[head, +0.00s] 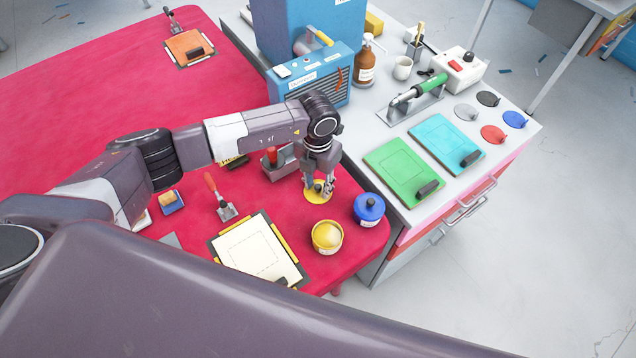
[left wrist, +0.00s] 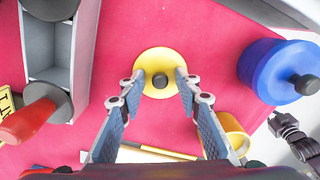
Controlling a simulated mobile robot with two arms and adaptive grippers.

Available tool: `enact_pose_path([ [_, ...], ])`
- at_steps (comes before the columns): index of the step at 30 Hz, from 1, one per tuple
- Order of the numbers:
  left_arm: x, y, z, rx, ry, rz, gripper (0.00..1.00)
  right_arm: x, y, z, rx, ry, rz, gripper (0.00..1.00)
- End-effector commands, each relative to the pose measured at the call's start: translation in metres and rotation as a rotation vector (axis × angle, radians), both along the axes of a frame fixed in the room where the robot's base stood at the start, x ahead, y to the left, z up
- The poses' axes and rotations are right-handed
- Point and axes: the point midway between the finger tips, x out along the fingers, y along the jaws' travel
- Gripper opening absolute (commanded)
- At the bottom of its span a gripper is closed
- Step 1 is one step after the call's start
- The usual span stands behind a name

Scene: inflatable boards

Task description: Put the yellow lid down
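The yellow lid (head: 316,196), a round disc with a dark knob, lies flat on the red table top under my left gripper (head: 319,194). In the left wrist view the lid (left wrist: 155,60) shows between and beyond the fingertips (left wrist: 157,78). The fingers are spread, with a gap on both sides of the knob, so the gripper is open. An uncovered yellow pot (head: 327,237) with pale yellow contents stands just in front of the lid. A dark gripper (left wrist: 290,130), apparently my right one, shows small at the right edge of the wrist view; its fingers are unclear.
A blue lidded pot (head: 369,209) stands right of the lid, near the table's edge. A grey holder with a red-handled tool (head: 272,157) is behind left. A framed cream sheet (head: 250,252) and a scraper (head: 222,202) lie left. The red table (head: 90,80) is mostly clear farther back.

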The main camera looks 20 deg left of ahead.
Motion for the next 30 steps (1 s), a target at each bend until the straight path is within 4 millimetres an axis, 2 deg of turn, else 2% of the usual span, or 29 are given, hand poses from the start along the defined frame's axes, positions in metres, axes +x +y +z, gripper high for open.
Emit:
enact_pose_path([
  [1, 0.0, 0.0, 0.004, 0.0, 0.001, 0.0, 0.32, 0.0, 0.0, 0.004, 0.0, 0.0, 0.0, 0.0],
  [5, 0.001, 0.001, 0.019, 0.0, -0.004, 0.0, 0.32, 0.0, 0.0, -0.007, 0.0, 0.0, 0.0, 0.0],
  [12, 0.002, 0.0, 0.071, -0.001, -0.006, -0.001, 0.32, 0.0, 0.0, -0.027, 0.0, 0.0, 0.0, 0.0],
  [18, 0.001, 0.0, 0.106, 0.0, -0.004, 0.0, 0.32, 0.0, 0.0, -0.037, 0.0, 0.0, 0.0, 0.0],
  [24, 0.0, 0.0, 0.121, 0.001, -0.001, -0.001, 0.32, 0.0, 0.0, -0.039, 0.0, 0.0, 0.0, 0.0],
  [30, 0.0, 0.0, 0.123, 0.0, -0.001, 0.0, 0.32, 0.0, 0.002, -0.039, 0.002, -0.001, -0.001, 0.0],
])
